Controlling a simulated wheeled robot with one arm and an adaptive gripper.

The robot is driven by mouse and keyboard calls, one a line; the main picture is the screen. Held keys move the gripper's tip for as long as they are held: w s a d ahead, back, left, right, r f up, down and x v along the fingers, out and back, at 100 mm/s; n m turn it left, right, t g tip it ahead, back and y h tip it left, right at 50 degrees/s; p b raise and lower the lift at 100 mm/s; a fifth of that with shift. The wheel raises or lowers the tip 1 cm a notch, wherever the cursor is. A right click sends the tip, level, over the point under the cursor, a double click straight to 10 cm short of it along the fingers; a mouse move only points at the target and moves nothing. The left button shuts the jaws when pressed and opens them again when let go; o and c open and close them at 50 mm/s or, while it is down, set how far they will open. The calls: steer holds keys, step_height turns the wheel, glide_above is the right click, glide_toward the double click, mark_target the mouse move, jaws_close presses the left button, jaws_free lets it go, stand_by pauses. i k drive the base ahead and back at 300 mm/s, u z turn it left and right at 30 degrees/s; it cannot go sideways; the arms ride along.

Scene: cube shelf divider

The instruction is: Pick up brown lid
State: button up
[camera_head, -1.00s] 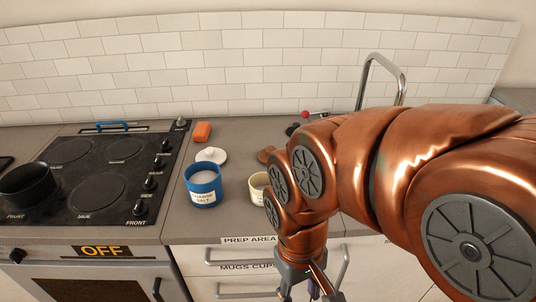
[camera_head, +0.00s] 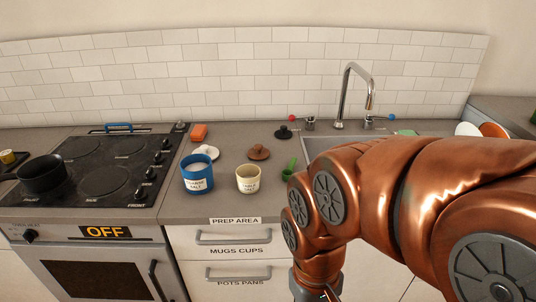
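The brown lid (camera_head: 258,152) lies on the grey counter with its knob up, behind the cream table salt jar (camera_head: 248,180). A white lid (camera_head: 206,152) lies to its left, behind the blue coarse salt jar (camera_head: 198,175). Both jars stand upright and uncovered. My gripper (camera_head: 325,297) is at the bottom edge, in front of the counter and well short of the brown lid. Only a small part of it shows, so its fingers and their opening cannot be made out.
A green scoop (camera_head: 289,169) lies right of the cream jar. A black lid (camera_head: 284,132) lies near the sink tap (camera_head: 350,90). Counter in front of the jars is clear.

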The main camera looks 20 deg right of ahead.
mark_target(259, 152)
steer(key=z, duration=1)
steer(key=i, duration=0.8)
steer(key=u, duration=2.2)
